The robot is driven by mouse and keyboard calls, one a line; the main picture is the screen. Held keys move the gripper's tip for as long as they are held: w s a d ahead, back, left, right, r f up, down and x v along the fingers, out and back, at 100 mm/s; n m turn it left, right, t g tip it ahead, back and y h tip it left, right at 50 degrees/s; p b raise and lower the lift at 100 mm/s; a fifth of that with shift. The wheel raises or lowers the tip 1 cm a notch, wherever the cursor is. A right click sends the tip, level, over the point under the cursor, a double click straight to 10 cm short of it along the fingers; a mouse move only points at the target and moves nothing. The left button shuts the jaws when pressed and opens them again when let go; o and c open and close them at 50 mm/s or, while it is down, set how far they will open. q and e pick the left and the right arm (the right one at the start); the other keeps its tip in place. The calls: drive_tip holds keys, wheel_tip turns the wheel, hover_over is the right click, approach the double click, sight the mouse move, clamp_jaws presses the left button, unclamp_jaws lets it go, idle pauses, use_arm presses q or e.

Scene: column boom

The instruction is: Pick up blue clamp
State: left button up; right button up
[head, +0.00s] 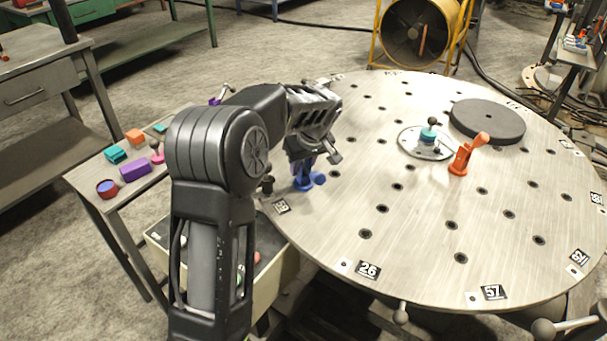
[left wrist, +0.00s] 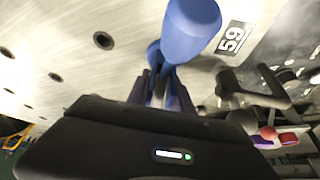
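The blue clamp (head: 308,178) stands on the round metal table (head: 420,250), near its left edge, beside the label 59. My left gripper (head: 310,158) is over it from above and hides its upper part. In the left wrist view the blue clamp (left wrist: 190,30) shows large and close, with its narrower part at the tips of my left gripper (left wrist: 163,80). The fingers look near together there, but I cannot tell whether they close on the clamp or stand around it. My right gripper is in neither view.
An orange clamp (head: 462,158), a round fixture with a teal top (head: 427,137) and a dark disc (head: 488,121) are on the table farther right. A side bench (head: 130,192) with several coloured parts and an open bin (head: 275,275) lie left. The table's front is clear.

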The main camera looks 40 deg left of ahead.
use_arm(q)
clamp_jaws()
drive_tip(key=shift+w+r, duration=0.1)
drive_tip(key=shift+r, duration=0.1)
drive_tip(key=shift+r, duration=0.25)
wheel_tip(320, 180, up, 9)
drive_tip(key=shift+r+p, duration=0.1)
drive_tip(key=shift+p, duration=0.35)
idle(0.4)
